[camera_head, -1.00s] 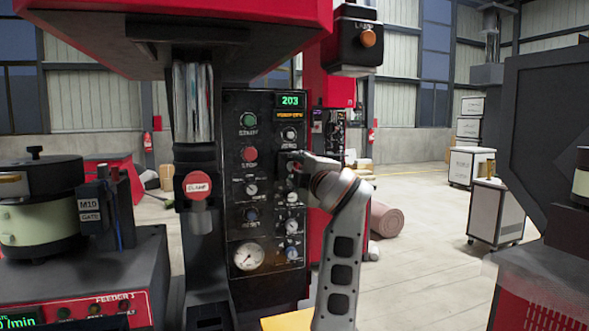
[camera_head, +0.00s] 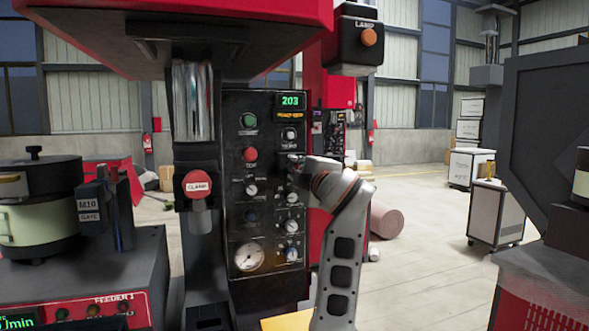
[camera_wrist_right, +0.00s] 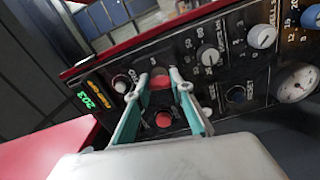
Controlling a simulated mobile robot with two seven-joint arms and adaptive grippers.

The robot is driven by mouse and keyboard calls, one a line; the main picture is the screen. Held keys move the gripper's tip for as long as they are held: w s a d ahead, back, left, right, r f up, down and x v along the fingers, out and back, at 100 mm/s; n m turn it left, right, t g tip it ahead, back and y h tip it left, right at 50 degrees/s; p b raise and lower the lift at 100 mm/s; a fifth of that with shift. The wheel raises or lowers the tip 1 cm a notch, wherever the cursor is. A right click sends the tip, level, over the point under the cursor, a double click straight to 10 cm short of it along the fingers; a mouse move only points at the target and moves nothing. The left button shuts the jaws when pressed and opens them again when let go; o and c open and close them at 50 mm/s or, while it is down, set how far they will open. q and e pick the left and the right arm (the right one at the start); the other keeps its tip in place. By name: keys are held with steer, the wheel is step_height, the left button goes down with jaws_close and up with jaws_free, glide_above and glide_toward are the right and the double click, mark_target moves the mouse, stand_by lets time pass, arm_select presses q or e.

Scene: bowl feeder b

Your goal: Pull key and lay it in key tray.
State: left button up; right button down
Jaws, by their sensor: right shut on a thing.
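My right gripper (camera_head: 293,169) reaches the black control panel (camera_head: 271,101) from the right, at its right column, just below the top knob. In the right wrist view its two fingers (camera_wrist_right: 160,90) close around a small red piece, which appears to be the key (camera_wrist_right: 160,81), at the panel face. I cannot tell whether it is still seated in the panel. In the head view the key is hidden by the gripper. A yellow surface (camera_head: 287,321) shows at the bottom edge; I cannot tell whether it is the key tray. My left gripper is not in view.
The red stop button (camera_head: 250,154), other knobs and a gauge (camera_head: 249,257) sit close to the gripper. The red clamp button (camera_head: 197,184) stands left of the panel. A lamp box (camera_head: 357,42) hangs above right. Open floor lies to the right.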

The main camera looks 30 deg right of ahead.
steer(key=shift+p+v, duration=0.4)
steer(key=shift+v, duration=2.45)
steer(key=shift+a, duration=0.1)
